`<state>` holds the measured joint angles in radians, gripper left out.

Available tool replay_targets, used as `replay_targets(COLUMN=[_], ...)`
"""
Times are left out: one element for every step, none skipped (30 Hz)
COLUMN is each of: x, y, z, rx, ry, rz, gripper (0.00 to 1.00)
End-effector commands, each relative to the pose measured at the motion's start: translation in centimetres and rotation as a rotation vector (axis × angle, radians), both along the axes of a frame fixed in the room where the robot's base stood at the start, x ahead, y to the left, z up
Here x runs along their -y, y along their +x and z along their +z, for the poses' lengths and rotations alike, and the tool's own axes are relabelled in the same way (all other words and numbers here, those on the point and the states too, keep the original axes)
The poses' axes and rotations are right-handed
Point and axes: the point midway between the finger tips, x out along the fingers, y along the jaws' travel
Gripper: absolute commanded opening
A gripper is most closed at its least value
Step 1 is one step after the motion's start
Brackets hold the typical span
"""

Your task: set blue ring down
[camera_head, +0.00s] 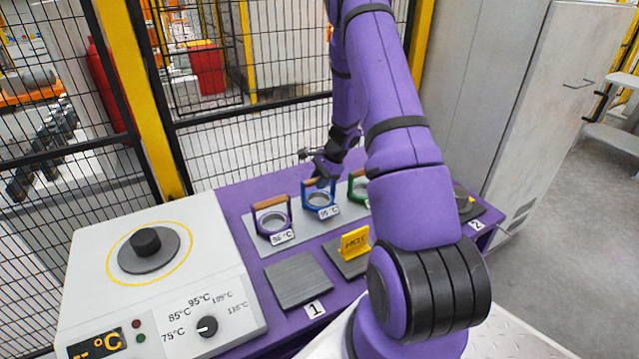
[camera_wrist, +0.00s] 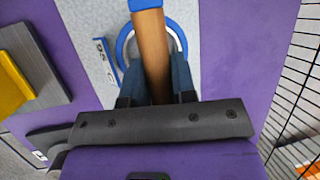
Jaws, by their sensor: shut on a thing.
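The blue ring (camera_head: 319,198) has a wooden handle on a blue frame and a 95 °C tag. It is on or just over the grey plate (camera_head: 262,240) on the purple table, between the purple ring (camera_head: 273,222) and the green ring (camera_head: 358,188). My gripper (camera_head: 322,180) is at its handle from above. In the wrist view the gripper (camera_wrist: 157,92) is shut on the wooden handle, and the blue ring (camera_wrist: 133,48) shows beneath it. I cannot tell whether the ring touches the plate. My arm partly hides the green ring.
A white heater (camera_head: 150,245) with a dial and display stands at the left. A dark pad marked 1 (camera_head: 298,280) is bare. A yellow sign (camera_head: 355,243) stands on another pad. A mesh fence is behind; a grey cabinet (camera_head: 545,90) is at the right.

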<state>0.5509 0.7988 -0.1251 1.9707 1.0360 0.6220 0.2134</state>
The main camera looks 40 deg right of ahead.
Motion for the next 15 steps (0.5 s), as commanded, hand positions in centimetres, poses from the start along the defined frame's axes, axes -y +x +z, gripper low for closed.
replay_targets(x=[0.03, 0.02, 0.03, 0.04, 0.04, 0.04, 0.04, 0.03, 0.03, 0.04, 0.04, 0.04, 0.05, 0.05, 0.05], y=[-0.01, -0.01, 0.01, 0.02, 0.03, 0.03, 0.03, 0.03, 0.03, 0.03, 0.03, 0.03, 0.02, 0.01, 0.01], z=[-0.62, -0.85, -1.01, -1.03, -1.01, -0.99, -0.98, -0.97, -0.97, -0.99, -1.02, -1.11, -1.19, -1.27, -1.25], rx=[0.0, 0.0, 0.001, 0.001, 0.002, 0.002, 0.002, 0.002, 0.002, 0.002, 0.001, 0.001, 0.001, 0.001, 0.001], ry=[0.001, 0.001, 0.001, 0.0, 0.0, 0.0, 0.0, 0.0, 0.0, 0.0, 0.0, 0.0, 0.0, 0.0, 0.0], rz=[-0.001, -0.002, -0.002, -0.001, -0.002, -0.002, -0.002, -0.002, -0.001, -0.001, -0.001, -0.001, -0.001, -0.001, 0.0], gripper=[0.0, 0.0, 0.0, 0.0, 0.0, 0.0, 0.0, 0.0, 0.0, 0.0, 0.0, 0.0, 0.0, 0.0, 0.34])
